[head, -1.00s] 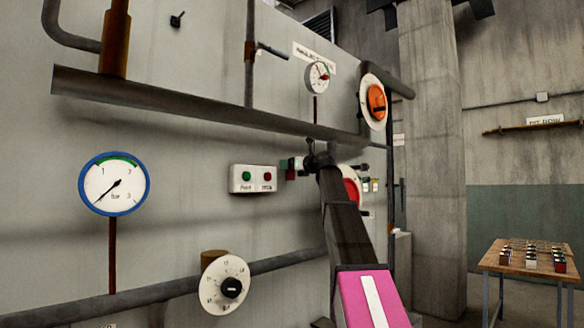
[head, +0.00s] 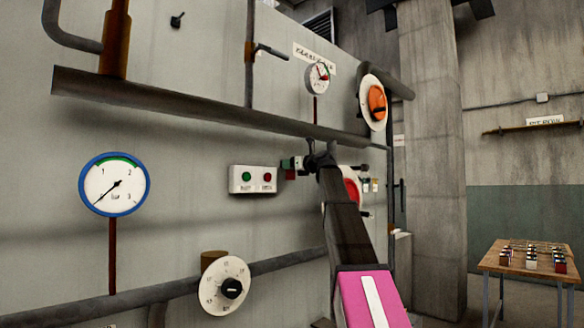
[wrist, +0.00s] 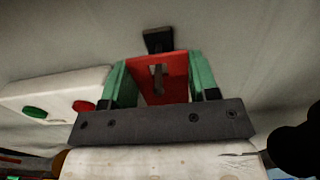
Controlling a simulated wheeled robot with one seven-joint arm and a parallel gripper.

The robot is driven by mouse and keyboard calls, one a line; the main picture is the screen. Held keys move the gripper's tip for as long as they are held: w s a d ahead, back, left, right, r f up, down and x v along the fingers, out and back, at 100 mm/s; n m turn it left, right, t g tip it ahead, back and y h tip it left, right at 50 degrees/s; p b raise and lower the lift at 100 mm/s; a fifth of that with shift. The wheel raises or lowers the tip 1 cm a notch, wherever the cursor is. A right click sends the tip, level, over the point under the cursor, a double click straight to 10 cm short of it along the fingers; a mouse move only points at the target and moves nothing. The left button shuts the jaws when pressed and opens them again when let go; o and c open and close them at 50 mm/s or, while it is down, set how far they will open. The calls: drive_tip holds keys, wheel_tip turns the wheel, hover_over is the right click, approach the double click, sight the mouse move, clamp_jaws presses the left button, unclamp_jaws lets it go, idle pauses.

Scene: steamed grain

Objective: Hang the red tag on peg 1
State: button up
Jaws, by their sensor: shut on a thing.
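My gripper (wrist: 160,78) has green fingers and is shut on the red tag (wrist: 175,66), which lies between them. The tag has a slot near its middle, with something grey showing in it. A dark square block (wrist: 157,40) on the pale wall shows just beyond the tag's far edge; I cannot tell whether it is peg 1 or whether the tag touches it. In the head view my gripper (head: 291,163) is small, close to the grey wall, and the red tag (head: 290,174) shows just below it. No peg number is readable.
A white box with a green and a red button (head: 253,179) is on the wall left of my gripper; it also shows in the wrist view (wrist: 58,94). A dark pipe (head: 210,108) runs above. A blue-rimmed gauge (head: 114,184) is at left. A wooden table (head: 500,262) stands at right.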

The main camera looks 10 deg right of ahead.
drive_tip(key=shift+v, duration=1.85)
drive_tip(key=shift+v, duration=2.9)
